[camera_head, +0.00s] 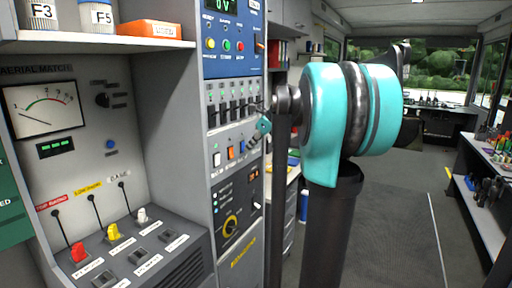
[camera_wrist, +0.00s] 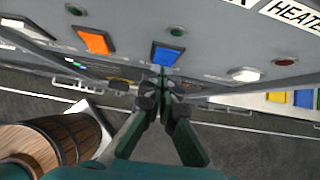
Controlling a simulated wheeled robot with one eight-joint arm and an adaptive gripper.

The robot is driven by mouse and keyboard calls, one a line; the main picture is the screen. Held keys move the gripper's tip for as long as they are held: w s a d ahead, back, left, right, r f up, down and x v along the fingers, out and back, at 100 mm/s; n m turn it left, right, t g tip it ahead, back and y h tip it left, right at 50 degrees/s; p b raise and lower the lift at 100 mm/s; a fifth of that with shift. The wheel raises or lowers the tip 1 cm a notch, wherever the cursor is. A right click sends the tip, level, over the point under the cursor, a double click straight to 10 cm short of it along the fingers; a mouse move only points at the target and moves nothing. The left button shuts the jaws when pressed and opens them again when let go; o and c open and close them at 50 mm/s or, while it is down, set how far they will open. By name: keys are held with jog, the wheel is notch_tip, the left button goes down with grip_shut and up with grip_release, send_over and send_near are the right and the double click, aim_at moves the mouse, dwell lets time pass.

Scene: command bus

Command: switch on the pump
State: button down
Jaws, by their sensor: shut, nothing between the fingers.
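A row of rocker switches is on the grey panel: a white one (camera_head: 216,159), an orange one (camera_head: 231,153) and a blue one (camera_head: 242,147). In the wrist view the orange switch (camera_wrist: 92,41), the blue switch (camera_wrist: 166,54) and a white switch (camera_wrist: 245,75) show close up. I cannot read which one is marked for the pump. My gripper (camera_wrist: 163,76) is shut and empty, its tips at the lower edge of the blue switch; I cannot tell if they touch it. In the head view my gripper (camera_head: 252,142) is small beside the panel.
A HEATER label (camera_wrist: 292,12) and small lamps are near the switches. A brown barrel-like thing (camera_wrist: 55,143) is at lower left in the wrist view. The aisle floor (camera_head: 400,220) is clear.

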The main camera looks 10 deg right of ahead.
dwell(0.3)
jog(key=shift+w+a+f, duration=0.15)
jog(key=shift+w+a, duration=0.1)
jog(key=shift+r, duration=0.2)
jog(key=shift+r, duration=0.65)
jog(key=s+d+f+v, duration=0.1)
jog(key=v, duration=1.2)
jog(key=shift+s+d+f, duration=0.25)
jog(key=shift+d+f, duration=0.05)
jog(key=shift+f, duration=0.15)
